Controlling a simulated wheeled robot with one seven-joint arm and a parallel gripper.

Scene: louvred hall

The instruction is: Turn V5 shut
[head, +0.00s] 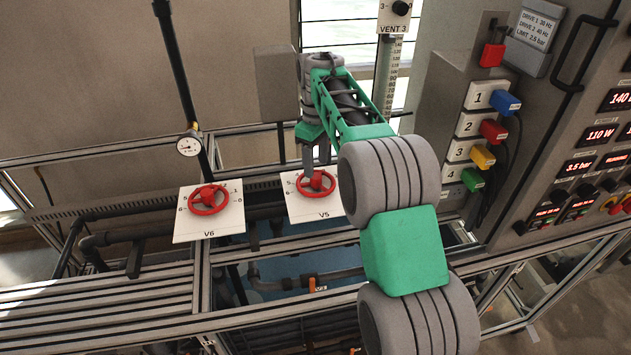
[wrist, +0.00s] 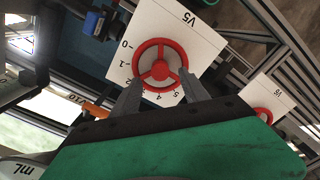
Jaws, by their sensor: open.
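The V5 handwheel (head: 317,182) is red, with spokes, on a white plate (head: 299,212) marked V5 at mid-frame in the head view. In the wrist view the V5 handwheel (wrist: 160,70) shows nearly whole, with the numbers 0 to 5 along part of its plate (wrist: 205,38). My gripper (head: 317,160) is above the wheel from the far side. In the wrist view my gripper (wrist: 163,88) is open, with one grey finger on each side of the wheel's lower part. Nothing is held. I cannot tell whether the fingers touch the rim, and the wheel's setting is unclear.
The V6 handwheel (head: 208,199) stands on its own plate to the left. A gauge (head: 189,145) is on a black pipe behind it. A cabinet with coloured plugs (head: 491,131) and displays fills the right. Metal rails (head: 100,321) run in front.

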